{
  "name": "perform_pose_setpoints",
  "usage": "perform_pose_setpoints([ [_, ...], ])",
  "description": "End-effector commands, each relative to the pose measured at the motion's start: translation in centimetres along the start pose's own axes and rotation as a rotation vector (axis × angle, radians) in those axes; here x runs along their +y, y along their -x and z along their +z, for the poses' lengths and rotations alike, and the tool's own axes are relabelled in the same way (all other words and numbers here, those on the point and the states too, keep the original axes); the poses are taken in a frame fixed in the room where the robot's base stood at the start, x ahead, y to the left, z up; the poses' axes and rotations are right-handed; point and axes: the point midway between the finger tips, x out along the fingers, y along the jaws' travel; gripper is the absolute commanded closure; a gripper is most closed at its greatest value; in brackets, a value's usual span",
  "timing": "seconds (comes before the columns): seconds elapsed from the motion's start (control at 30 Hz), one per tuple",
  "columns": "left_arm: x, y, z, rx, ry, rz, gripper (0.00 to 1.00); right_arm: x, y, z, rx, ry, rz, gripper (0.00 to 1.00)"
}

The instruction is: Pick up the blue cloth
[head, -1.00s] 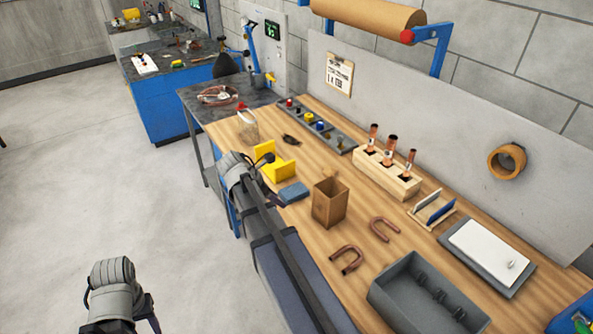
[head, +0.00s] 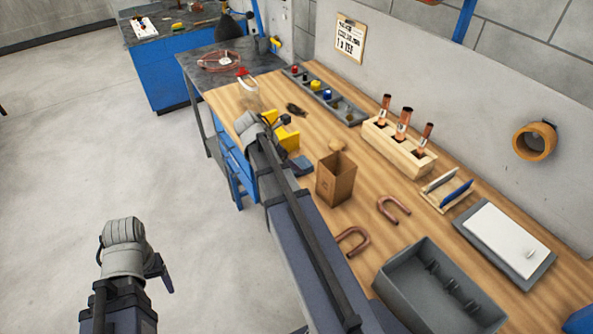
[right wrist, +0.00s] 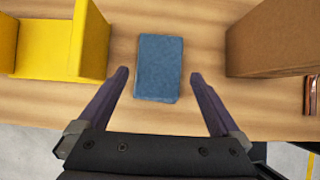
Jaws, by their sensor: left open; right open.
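The blue cloth (head: 302,164) is a small flat folded rectangle on the wooden workbench, between the yellow holder and the brown box. In the head view my right forearm partly covers it. In the right wrist view the cloth (right wrist: 159,66) lies whole in front of my right gripper (right wrist: 158,78), whose fingers are open on either side of its near end. The gripper holds nothing; its height above the cloth is unclear. My left gripper (head: 160,272) is open, low over the floor at the left, away from the bench and empty.
The yellow holder (right wrist: 62,40) is left of the cloth and the brown box (right wrist: 272,42) right of it. Copper bends (head: 394,209), a grey bin (head: 405,285) and a wooden rack with copper tubes (head: 398,148) stand farther right. Bare wood surrounds the cloth.

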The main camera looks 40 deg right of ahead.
Motion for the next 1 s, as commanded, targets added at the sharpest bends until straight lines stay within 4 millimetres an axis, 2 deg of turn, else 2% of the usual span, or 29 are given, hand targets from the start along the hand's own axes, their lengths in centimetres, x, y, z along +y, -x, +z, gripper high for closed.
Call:
perform_pose_setpoints([
  [0.03,0.1,-1.3,-0.1,0.000,0.000,0.000,0.32,0.1,-1.4,-0.3,0.000,-0.002,-0.001,0.00],
  [0.2,0.3,-2.8,-0.2,0.000,0.000,0.000,0.32,0.1,-3.3,-0.2,0.000,0.000,0.000,0.00],
  [0.47,0.3,-2.7,-0.2,0.000,0.000,0.000,0.32,0.1,-3.2,0.1,0.000,0.000,0.001,0.00],
  [1.0,0.3,-2.7,-0.2,0.000,0.000,0.000,0.32,0.1,-3.2,0.0,0.000,0.000,0.000,0.60],
])
